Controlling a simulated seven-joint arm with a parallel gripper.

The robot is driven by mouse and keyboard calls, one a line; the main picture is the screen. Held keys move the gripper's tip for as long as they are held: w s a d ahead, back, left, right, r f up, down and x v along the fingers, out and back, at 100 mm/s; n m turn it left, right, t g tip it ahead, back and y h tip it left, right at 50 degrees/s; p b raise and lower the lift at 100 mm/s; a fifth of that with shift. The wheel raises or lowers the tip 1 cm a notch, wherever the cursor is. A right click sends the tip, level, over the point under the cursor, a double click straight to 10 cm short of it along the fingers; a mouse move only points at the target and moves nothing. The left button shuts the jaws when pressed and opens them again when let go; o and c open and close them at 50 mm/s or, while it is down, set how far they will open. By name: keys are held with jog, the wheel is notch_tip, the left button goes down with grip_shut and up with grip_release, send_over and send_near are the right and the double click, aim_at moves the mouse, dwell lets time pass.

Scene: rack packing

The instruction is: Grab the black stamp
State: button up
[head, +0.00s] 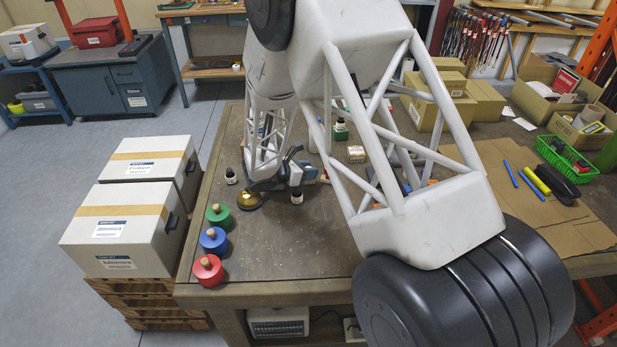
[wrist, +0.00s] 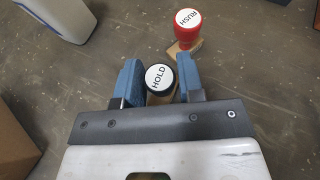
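The black stamp (wrist: 161,79), with a round white top that reads HOLD, stands between the two blue fingers of my gripper (wrist: 157,76) in the wrist view. A narrow gap shows between the stamp's head and the fingers, so my gripper is open around it. The stamp's lower part is mostly hidden by its head and my gripper. In the head view my gripper (head: 308,173) is low over the workbench, partly behind my arm, and I cannot make out the black stamp there.
A red stamp (wrist: 187,25) marked RUSH stands just beyond, up and right of my gripper. A gold bell (head: 250,200) and several small bottles stand nearby on the bench (head: 290,245). Green, blue and red (head: 207,270) knobbed weights line its left edge.

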jog(key=c, duration=0.5)
jog(key=shift+r, duration=0.2)
jog(key=shift+r, duration=0.85)
jog(key=shift+s+r, duration=0.3)
jog(key=shift+r, duration=0.5)
jog(key=s+d, duration=0.1)
jog(key=s, duration=0.4)
jog(key=s+d+r, duration=0.1)
jog(key=s, duration=0.9)
jog(key=shift+d+r, duration=0.15)
jog(key=shift+d, duration=0.25)
